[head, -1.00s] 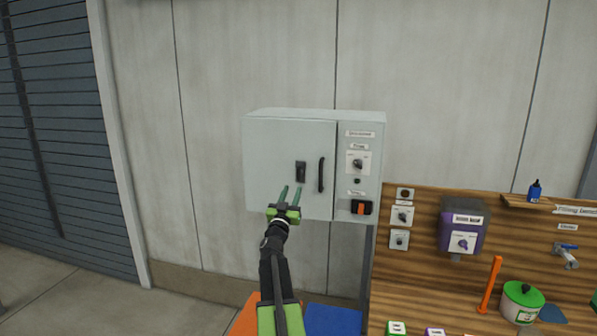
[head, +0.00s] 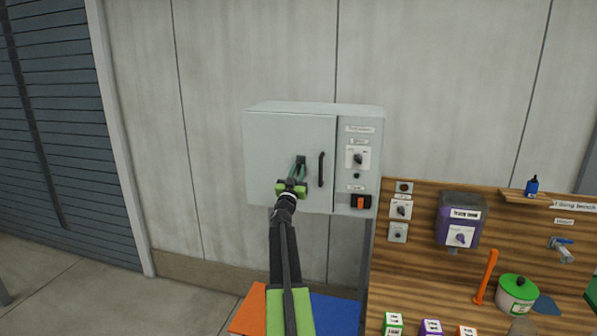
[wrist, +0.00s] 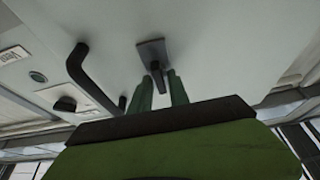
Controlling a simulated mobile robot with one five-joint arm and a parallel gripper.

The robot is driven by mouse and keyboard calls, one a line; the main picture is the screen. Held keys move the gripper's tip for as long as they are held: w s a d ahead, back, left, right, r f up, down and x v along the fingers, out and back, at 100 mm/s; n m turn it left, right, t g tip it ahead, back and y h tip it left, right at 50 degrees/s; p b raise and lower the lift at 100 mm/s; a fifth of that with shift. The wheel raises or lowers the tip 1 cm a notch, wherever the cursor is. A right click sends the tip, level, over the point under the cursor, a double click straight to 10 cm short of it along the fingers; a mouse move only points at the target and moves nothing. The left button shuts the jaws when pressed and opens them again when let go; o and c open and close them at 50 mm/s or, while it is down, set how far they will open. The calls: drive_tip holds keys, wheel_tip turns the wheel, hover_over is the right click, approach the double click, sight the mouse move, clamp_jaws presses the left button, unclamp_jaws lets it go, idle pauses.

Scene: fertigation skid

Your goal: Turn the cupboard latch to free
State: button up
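The cupboard latch (head: 301,160) is a dark plate with a short lever on the grey cupboard door (head: 270,150), left of the door's black bar handle (head: 321,169). In the wrist view the latch plate (wrist: 151,50) is plain to see, with its lever pointing towards my gripper and slightly right. My gripper (head: 298,168) is at the latch in the head view and partly covers it. In the wrist view its two green fingers (wrist: 160,82) are apart, one on each side of the lever. I cannot tell whether either finger touches it.
The bar handle also shows in the wrist view (wrist: 78,68), left of the latch. A panel with a knob (head: 358,159) and a black and orange switch (head: 361,202) is right of the door. A wooden bench (head: 420,295) with bottles and dials stands at the lower right.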

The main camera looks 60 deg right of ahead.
drive_tip(key=shift+w, duration=0.1)
clamp_jaws()
drive_tip(key=shift+m, duration=0.3)
drive_tip(key=m+g+p, duration=0.1)
drive_tip(key=m+g, duration=0.1)
drive_tip(key=m, duration=0.2)
drive_tip(key=m+g+p, duration=0.1)
drive_tip(key=m+g, duration=0.1)
drive_tip(key=m, duration=0.1)
drive_tip(key=m+g+p, duration=0.1)
drive_tip(key=m, duration=0.3)
drive_tip(key=shift+r+m+g, duration=0.2)
drive_tip(key=shift+m+g, duration=0.1)
drive_tip(key=shift+g, duration=0.1)
drive_tip(key=m+g+y+p, duration=0.1)
drive_tip(key=m, duration=0.2)
drive_tip(key=m+g+y+p, duration=0.1)
drive_tip(key=m+p, duration=0.1)
drive_tip(key=m, duration=0.1)
drive_tip(key=shift+p, duration=0.3)
drive_tip(key=shift+f+m+y+p, duration=0.1)
drive_tip(key=shift+m+y+p, duration=0.7)
drive_tip(key=shift+m+p, duration=0.85)
drive_tip(key=shift+m+b, duration=0.3)
drive_tip(key=shift+m, duration=0.25)
drive_tip(key=o, duration=0.6)
unclamp_jaws()
